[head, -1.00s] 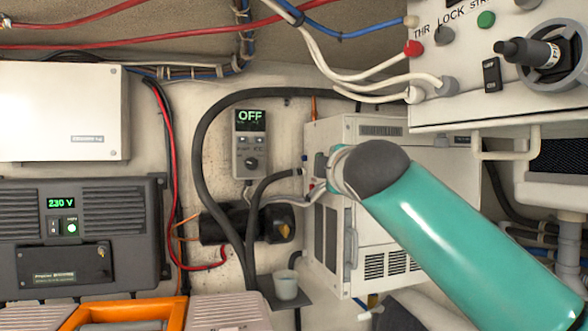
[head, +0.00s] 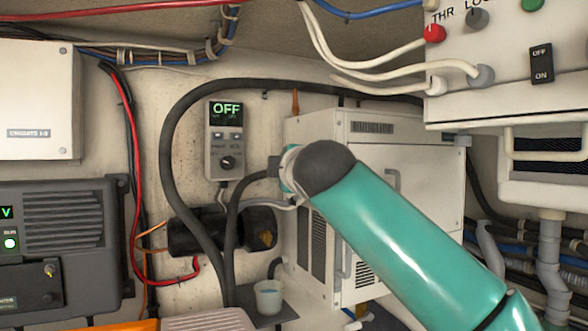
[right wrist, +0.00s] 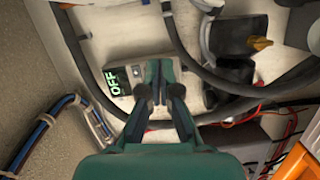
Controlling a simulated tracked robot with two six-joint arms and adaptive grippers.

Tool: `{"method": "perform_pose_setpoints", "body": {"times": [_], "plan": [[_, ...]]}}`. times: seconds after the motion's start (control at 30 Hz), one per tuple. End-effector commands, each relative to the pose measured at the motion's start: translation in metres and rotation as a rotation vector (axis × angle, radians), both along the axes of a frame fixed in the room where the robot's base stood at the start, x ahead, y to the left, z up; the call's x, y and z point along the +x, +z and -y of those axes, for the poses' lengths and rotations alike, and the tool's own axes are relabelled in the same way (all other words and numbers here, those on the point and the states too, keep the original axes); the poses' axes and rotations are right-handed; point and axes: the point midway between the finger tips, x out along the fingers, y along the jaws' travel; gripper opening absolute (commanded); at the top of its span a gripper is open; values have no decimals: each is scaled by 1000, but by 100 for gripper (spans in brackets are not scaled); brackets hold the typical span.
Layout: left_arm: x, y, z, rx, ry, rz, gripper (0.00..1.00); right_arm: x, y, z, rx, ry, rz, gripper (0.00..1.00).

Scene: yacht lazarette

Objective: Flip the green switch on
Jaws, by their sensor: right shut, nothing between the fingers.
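A round green switch (head: 532,4) sits on the white panel (head: 490,100) at the upper right of the head view, cut by the top edge; its position cannot be told. My right gripper (head: 274,167) is mostly hidden behind my teal arm in the head view, right of and a little below the grey control box (head: 225,148) whose display reads OFF. In the right wrist view the gripper (right wrist: 158,72) is shut and empty, its fingers covering part of the control box (right wrist: 122,78). Contact cannot be told. My left gripper is out of view.
The white panel also carries a red knob (head: 434,33), a grey knob (head: 477,18) and a black OFF/ON rocker (head: 541,64). A thick black cable (head: 167,150) loops around the control box. A white cabinet (head: 430,165) stands behind my arm. A cup (head: 268,297) stands below.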

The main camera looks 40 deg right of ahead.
Motion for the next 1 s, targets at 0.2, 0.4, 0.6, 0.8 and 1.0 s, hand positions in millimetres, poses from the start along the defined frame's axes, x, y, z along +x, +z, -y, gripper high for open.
{"method": "perform_pose_setpoints", "body": {"times": [0.2, 0.4, 0.6, 0.8, 1.0], "plan": [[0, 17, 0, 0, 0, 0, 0, 25, 3, 16, -1, -4, -4, 0], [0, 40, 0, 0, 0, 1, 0, 61, 2, 37, -1, -3, -4, 0], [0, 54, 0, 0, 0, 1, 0, 78, -1, 62, -1, -4, 0, 0], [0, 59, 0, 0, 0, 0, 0, 72, -6, 82, -1, 1, 0, 0], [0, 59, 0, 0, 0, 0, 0, 70, -8, 87, 0, 3, 0, 0]]}}
